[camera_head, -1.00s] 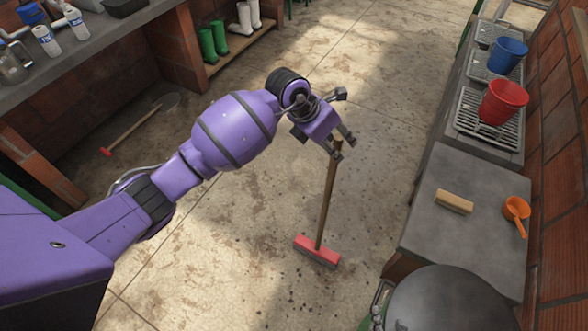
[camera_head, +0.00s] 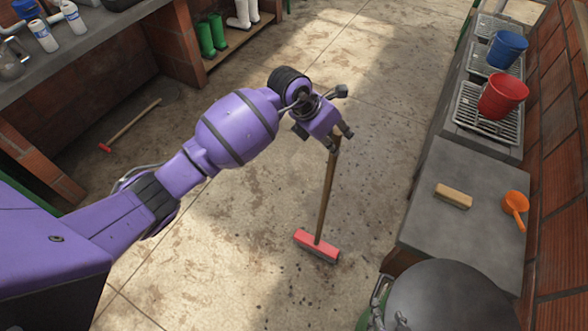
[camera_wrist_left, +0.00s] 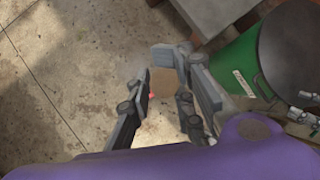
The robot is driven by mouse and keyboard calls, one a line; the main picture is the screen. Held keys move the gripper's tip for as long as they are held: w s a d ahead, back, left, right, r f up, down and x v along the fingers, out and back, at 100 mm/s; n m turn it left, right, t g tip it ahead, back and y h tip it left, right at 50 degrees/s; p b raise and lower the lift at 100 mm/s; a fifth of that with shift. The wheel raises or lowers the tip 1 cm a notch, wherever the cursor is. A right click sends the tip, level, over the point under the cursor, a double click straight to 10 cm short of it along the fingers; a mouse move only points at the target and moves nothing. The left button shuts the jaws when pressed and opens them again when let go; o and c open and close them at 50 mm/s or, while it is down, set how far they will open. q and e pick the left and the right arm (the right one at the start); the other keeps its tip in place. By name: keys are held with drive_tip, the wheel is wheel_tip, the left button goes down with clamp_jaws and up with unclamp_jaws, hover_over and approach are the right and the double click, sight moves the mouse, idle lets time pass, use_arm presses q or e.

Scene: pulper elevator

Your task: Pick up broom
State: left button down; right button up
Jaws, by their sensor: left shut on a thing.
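A broom with a red head (camera_head: 317,246) and a brown wooden handle (camera_head: 327,195) stands nearly upright on the concrete floor, its head down. My left gripper (camera_head: 341,141) is shut on the top part of the handle. In the left wrist view, the fingers of my left gripper (camera_wrist_left: 164,84) flank a brown patch that appears to be the handle, with a bit of red beside it.
Another red-ended stick (camera_head: 131,125) lies on the floor at left. At right stands a grey counter (camera_head: 470,235) with a brush (camera_head: 453,196) and an orange scoop (camera_head: 514,206). A lidded green drum (camera_wrist_left: 240,66) is near. Buckets (camera_head: 502,97) stand farther back. The central floor is clear.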

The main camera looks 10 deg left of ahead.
use_arm(q)
drive_tip(key=shift+w+d+r, duration=0.1)
drive_tip(key=shift+d+r, duration=0.05)
drive_tip(key=shift+r, duration=0.1)
drive_tip(key=shift+r, duration=0.1)
